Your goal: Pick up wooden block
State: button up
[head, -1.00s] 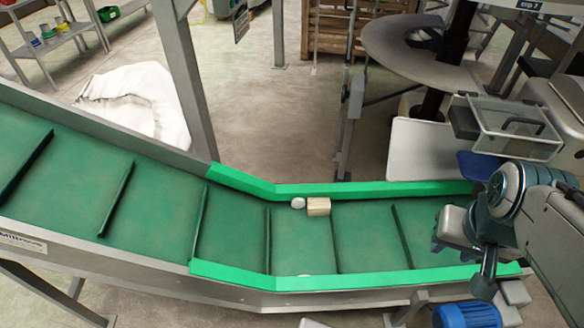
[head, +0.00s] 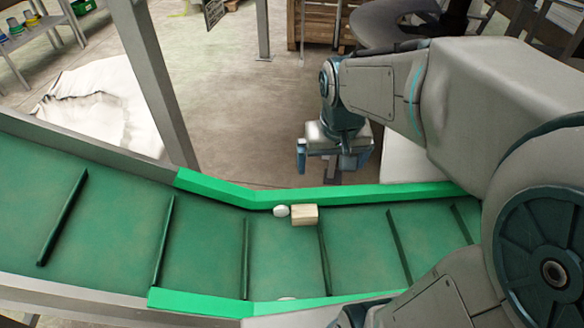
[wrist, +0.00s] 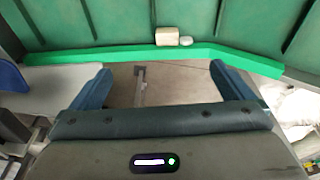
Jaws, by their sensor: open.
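The wooden block (head: 304,215) is a small pale tan box on the green conveyor belt, close to the belt's far green side rail. In the wrist view the block (wrist: 167,36) sits just beyond the rail, above the middle of the picture. My gripper (head: 332,168) is open and empty, on the far side of the rail and apart from the block. Its two blue fingers also show spread in the wrist view (wrist: 163,78), with nothing between them.
A white round object (head: 281,211) lies right beside the block. The green side rail (head: 380,193) runs between gripper and block. Dark cross-slats (head: 324,258) divide the belt (head: 365,245). Another white object (head: 287,298) shows partly at the near rail.

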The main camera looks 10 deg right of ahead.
jog(key=w+f+g+b, duration=0.1)
jog(key=w+f+b, duration=0.95)
jog(key=f, duration=0.55)
jog(key=g+b, duration=0.1)
jog(key=b, duration=0.6)
send_over(304, 211)
notch_tip(304, 211, down, 15)
jog(key=shift+m, duration=0.3)
jog(key=f+b, duration=0.1)
jog(key=f, duration=0.3)
jog(key=f+b, duration=0.2)
jog(key=f, duration=0.2)
jog(key=shift+w+d+f, duration=0.15)
jog(key=shift+w+f, duration=0.05)
jog(key=shift+f, duration=0.1)
jog(key=shift+s+f+b, duration=0.15)
jog(key=shift+f+b, duration=1.3)
jog(key=shift+f, duration=1.55)
jog(key=shift+r, duration=0.1)
jog(key=c, duration=0.9)
